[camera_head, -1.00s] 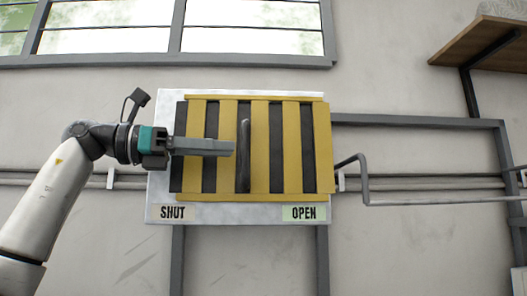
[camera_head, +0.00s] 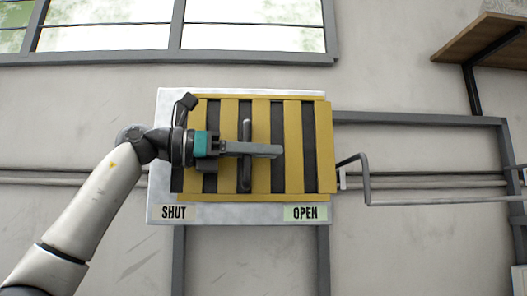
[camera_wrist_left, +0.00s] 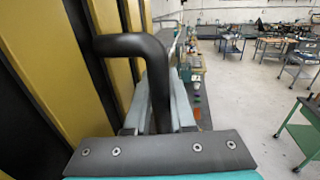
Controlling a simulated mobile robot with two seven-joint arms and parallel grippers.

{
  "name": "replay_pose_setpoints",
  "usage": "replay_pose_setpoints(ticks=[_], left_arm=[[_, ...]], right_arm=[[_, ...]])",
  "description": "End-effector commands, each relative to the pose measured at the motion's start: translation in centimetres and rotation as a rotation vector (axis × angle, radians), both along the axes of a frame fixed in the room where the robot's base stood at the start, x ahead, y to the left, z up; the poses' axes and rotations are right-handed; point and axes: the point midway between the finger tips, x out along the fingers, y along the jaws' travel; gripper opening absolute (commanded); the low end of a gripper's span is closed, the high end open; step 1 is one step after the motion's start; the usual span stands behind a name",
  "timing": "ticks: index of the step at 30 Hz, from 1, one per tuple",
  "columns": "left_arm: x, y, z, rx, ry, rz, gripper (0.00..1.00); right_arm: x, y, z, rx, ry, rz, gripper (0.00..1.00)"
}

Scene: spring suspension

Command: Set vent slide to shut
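The vent (camera_head: 263,120) on the wall has yellow slats with dark gaps between them. Its dark upright handle (camera_head: 246,176) stands out near the middle, between the SHUT label (camera_head: 174,213) at lower left and the OPEN label (camera_head: 305,213) at lower right. My left gripper (camera_head: 270,150) reaches in from the left, its fingers crossing the handle. In the left wrist view the handle (camera_wrist_left: 135,45) comes out from the slats, bends, and runs between the two fingers (camera_wrist_left: 160,115). The fingers look apart, with a narrow gap beside the bar. My right gripper is out of view.
A light backing plate (camera_head: 240,214) carries the vent on a grey frame. A bent pipe (camera_head: 367,180) runs out to the right, and a wooden shelf (camera_head: 485,40) hangs at upper right. The left wrist view shows a room with several benches and open floor (camera_wrist_left: 250,100).

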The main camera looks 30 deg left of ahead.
Motion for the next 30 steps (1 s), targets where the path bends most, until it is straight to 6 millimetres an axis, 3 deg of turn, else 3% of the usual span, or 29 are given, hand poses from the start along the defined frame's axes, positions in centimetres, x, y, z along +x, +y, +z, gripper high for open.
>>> replay_pose_setpoints(ticks=[4, 30], left_arm=[[-0.04, -0.02, 0.0, 0.0, 0.0, -0.001, 0.0], [-0.06, -0.01, 0.01, 0.001, 0.0, -0.001, 0.0]], right_arm=[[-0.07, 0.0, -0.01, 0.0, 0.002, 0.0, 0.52], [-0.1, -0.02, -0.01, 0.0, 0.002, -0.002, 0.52]])
